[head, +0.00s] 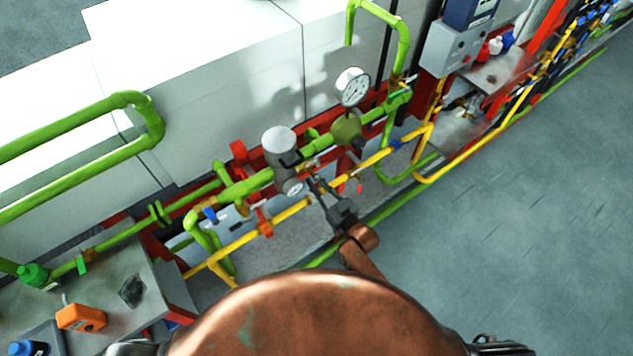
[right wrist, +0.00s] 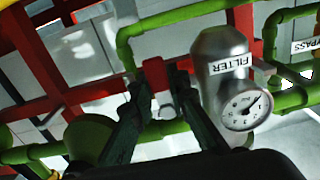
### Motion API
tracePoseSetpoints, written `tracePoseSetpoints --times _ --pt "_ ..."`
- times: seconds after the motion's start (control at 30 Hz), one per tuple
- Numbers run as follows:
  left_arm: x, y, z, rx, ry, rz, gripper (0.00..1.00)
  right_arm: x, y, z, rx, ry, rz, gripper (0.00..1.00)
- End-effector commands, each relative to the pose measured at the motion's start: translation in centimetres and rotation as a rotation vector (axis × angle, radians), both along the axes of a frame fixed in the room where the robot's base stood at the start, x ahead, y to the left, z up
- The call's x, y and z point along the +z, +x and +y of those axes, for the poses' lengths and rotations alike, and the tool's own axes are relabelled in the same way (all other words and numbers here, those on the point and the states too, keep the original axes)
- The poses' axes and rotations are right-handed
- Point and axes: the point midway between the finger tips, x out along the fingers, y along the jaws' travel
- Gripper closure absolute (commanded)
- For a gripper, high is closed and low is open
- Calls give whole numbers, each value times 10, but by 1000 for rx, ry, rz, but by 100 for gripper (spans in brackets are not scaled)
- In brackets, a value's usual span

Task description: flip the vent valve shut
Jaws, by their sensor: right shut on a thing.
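My right gripper (head: 314,184) reaches in from the bottom of the head view to the pipework, beside the grey filter housing (head: 280,150) and its small gauge (head: 293,187). In the right wrist view its two dark fingers (right wrist: 160,78) stand close around a small part in front of a green pipe, left of the filter (right wrist: 222,60). My left gripper is out of view.
A yellow pipe (head: 238,244) runs beside the green pipes (head: 245,187), with a large gauge (head: 352,87) behind. A red frame (right wrist: 90,68) lies behind the fingers. A bench (head: 155,277) with an orange device (head: 80,318) stands lower left. Open grey floor (head: 500,210) lies right.

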Motion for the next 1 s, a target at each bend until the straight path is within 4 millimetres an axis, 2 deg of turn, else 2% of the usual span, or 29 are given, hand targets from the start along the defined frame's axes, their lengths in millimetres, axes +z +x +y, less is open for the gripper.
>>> tracePoseSetpoints --times 0.17,0.2,0.43,0.77,0.87,1.0 --pt "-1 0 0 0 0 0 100 -1 -1 1 2 3 3 100" --pt "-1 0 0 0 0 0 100 -2 -1 1 2 3 3 82" --pt "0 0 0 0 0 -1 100 -1 -1 1 2 2 1 67" --pt "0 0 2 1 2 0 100 -1 -3 -1 1 1 1 67" --pt "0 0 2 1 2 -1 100 -2 -12 -8 0 -1 2 67" --pt "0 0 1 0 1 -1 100 -3 -34 -24 0 -2 3 67"
